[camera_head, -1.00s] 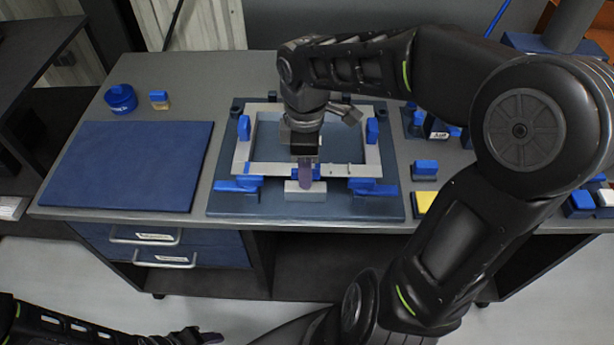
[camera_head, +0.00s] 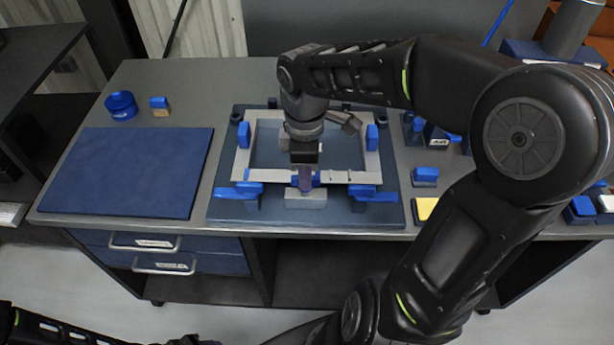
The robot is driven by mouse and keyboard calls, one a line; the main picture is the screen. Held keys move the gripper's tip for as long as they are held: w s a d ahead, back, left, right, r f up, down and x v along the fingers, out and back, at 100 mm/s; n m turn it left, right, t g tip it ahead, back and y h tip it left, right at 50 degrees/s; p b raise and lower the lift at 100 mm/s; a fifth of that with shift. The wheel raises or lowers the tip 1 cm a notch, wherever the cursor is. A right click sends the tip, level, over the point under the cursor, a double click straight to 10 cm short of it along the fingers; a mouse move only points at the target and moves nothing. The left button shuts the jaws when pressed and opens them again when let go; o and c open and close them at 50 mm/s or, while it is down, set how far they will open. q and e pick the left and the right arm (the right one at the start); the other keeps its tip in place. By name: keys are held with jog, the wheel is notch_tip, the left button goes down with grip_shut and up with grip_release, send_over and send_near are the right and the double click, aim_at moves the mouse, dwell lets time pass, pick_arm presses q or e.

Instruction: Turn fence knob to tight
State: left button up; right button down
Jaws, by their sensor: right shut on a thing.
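My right gripper (camera_head: 305,182) points down at the front middle of a pale rectangular frame fixture (camera_head: 242,150) on a dark blue base plate (camera_head: 225,208). It is shut on a small blue knob (camera_head: 296,181) at the frame's front bar, the fence (camera_head: 337,177). The fingers and wrist hide most of the knob, so I cannot read its angle. A light grey block (camera_head: 306,199) sits just in front of the fingertips. My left gripper (camera_head: 195,340) shows only as a sliver at the bottom edge, and its jaws cannot be made out.
Blue clamps (camera_head: 238,190) flank the fence, with another clamp (camera_head: 366,192) on the right. A blue mat (camera_head: 130,170) covers the bench's left side. Several small blue-topped items, a blue block (camera_head: 425,174) among them, stand to the right, near my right arm.

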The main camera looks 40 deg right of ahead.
jog(key=m+b, duration=0.1)
jog(key=m, duration=0.2)
jog(key=shift+w+f, duration=0.1)
jog(key=shift+f, duration=0.05)
jog(key=shift+m, duration=0.8)
jog(key=shift+a+f+m+b, duration=0.15)
jog(key=shift+m+b, duration=0.45)
jog(key=shift+m, duration=0.4)
jog(key=m, duration=0.2)
jog(key=shift+m, duration=0.3)
